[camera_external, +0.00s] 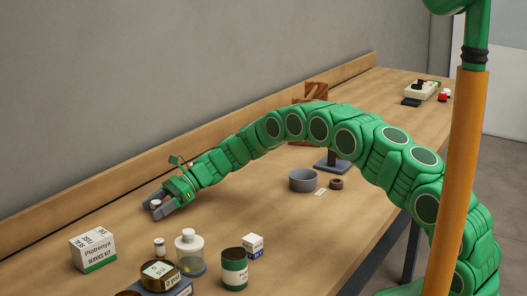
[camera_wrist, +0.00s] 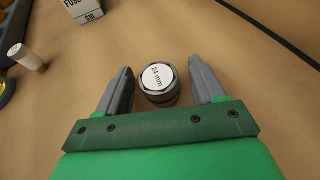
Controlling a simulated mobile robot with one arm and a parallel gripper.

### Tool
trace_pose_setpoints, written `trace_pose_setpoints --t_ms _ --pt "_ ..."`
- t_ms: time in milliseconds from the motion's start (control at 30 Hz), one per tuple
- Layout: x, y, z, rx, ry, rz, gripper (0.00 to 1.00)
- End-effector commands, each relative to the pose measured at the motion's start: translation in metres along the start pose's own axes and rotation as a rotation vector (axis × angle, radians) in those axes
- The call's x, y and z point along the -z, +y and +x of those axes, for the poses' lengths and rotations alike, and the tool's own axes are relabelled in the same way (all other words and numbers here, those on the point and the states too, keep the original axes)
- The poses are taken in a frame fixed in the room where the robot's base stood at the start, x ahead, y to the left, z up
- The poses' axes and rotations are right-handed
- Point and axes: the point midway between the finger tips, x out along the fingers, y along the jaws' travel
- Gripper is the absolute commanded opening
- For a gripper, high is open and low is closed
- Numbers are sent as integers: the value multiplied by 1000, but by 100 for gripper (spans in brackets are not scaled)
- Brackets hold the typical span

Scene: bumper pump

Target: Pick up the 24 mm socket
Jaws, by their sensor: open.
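The 24 mm socket (camera_wrist: 158,86) is a short dark cylinder with a white top label reading "24 mm". It stands upright on the wooden bench. In the wrist view it sits between the two grey fingers of my gripper (camera_wrist: 163,88), near their tips, with a small gap on both sides. My gripper is open and holds nothing. In the external view my gripper (camera_external: 163,205) is low over the bench at the left, and the socket (camera_external: 155,204) shows only as a small pale top between the fingers.
The wall ledge runs behind my arm.

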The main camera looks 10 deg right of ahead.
Motion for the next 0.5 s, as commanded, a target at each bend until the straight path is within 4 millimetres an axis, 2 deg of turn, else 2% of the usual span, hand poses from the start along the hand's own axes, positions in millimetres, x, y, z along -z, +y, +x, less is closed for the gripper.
trace_pose_setpoints --t_ms 133,500 --pt "0 0 0 0 0 0 68" --pt "1 0 0 0 1 1 11"
